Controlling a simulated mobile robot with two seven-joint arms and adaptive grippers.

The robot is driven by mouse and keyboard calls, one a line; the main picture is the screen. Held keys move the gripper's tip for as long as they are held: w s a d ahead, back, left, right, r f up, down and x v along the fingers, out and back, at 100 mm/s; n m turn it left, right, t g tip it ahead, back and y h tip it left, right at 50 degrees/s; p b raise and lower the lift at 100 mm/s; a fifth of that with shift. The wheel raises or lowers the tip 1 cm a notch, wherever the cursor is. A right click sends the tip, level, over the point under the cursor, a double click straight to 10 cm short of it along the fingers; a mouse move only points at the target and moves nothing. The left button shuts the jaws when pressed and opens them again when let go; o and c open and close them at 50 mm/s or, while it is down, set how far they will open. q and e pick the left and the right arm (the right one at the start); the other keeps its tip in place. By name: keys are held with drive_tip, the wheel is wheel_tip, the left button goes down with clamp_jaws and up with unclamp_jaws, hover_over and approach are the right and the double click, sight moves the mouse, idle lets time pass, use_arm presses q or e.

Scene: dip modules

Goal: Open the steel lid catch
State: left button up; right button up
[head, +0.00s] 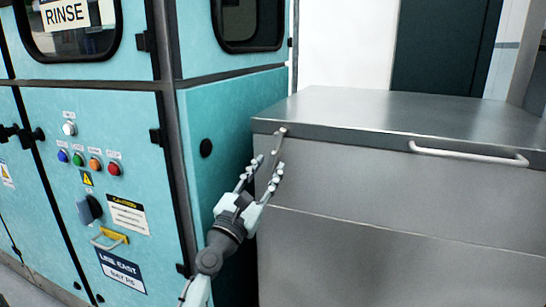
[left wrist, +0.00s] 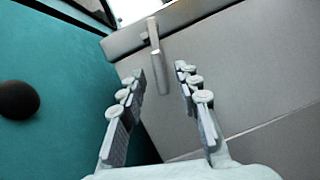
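The steel lid (head: 420,118) tops a grey steel cabinet on the right in the head view and appears shut. The lid catch (head: 279,146) is a slim metal lever at the lid's left front corner, hanging down. In the left wrist view the catch (left wrist: 155,55) shows top centre, just beyond the fingertips. My left gripper (head: 263,166) is open and empty, its fingers pointing up at the catch. In the left wrist view the gripper (left wrist: 160,72) has its two fingers spread below and either side of the catch's lower end. My right gripper is not in view.
A bar handle (head: 468,154) runs along the lid's front edge. A teal machine (head: 232,150) with buttons stands close on the left, with a dark gap between it and the steel cabinet. A black round knob (left wrist: 18,99) sticks out from its side.

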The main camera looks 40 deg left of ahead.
sight(270, 165)
use_arm(q)
drive_tip(key=shift+x, duration=1.55)
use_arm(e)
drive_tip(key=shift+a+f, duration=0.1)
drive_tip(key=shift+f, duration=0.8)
use_arm(q)
drive_tip(key=shift+c, duration=0.4)
clamp_jaws()
